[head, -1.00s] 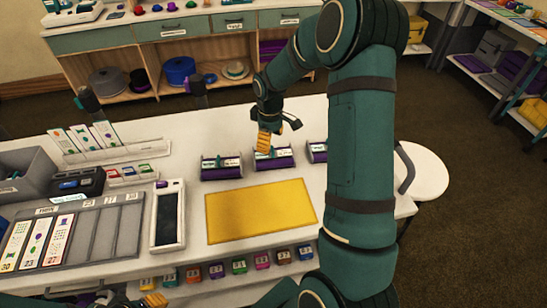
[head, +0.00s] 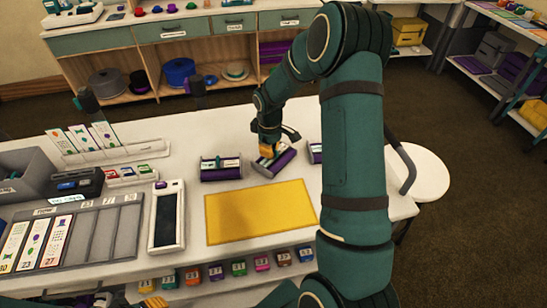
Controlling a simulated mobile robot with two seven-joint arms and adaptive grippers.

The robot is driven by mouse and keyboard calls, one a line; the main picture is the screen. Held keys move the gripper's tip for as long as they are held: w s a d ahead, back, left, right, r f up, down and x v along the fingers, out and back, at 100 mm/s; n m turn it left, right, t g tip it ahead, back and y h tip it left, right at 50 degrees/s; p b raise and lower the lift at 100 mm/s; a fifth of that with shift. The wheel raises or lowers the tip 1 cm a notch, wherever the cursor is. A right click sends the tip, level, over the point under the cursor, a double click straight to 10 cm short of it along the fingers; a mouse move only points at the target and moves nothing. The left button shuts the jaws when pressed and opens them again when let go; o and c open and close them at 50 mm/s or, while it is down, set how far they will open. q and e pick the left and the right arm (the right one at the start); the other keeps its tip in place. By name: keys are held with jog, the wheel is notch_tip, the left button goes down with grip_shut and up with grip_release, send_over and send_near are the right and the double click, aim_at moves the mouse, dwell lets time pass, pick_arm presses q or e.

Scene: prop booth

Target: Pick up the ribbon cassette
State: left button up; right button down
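Three purple-and-white ribbon cassettes stand in a row on the white table behind a yellow mat (head: 260,212): a left one (head: 221,169), a middle one (head: 284,160) and a right one (head: 315,153). My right gripper (head: 270,151) is down at the middle cassette, its yellow fingertip against or just over the cassette's upper left part. The middle cassette sits askew, its right end higher in the picture. The far finger is hidden, so its grip is unclear. My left gripper (head: 125,299) shows only partly at the bottom edge, below the table front.
A black-screened device (head: 166,216) and a grey card tray (head: 96,238) lie left of the mat. Numbered coloured boxes (head: 238,268) line the shelf under the front edge. A white stool (head: 428,172) stands right of the table. The yellow mat is bare.

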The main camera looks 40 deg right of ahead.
jog(key=shift+r, duration=0.1)
notch_tip(320, 180, up, 9)
jog(key=shift+p, duration=0.75)
jog(key=shift+r, duration=0.4)
jog(key=shift+a, duration=0.15)
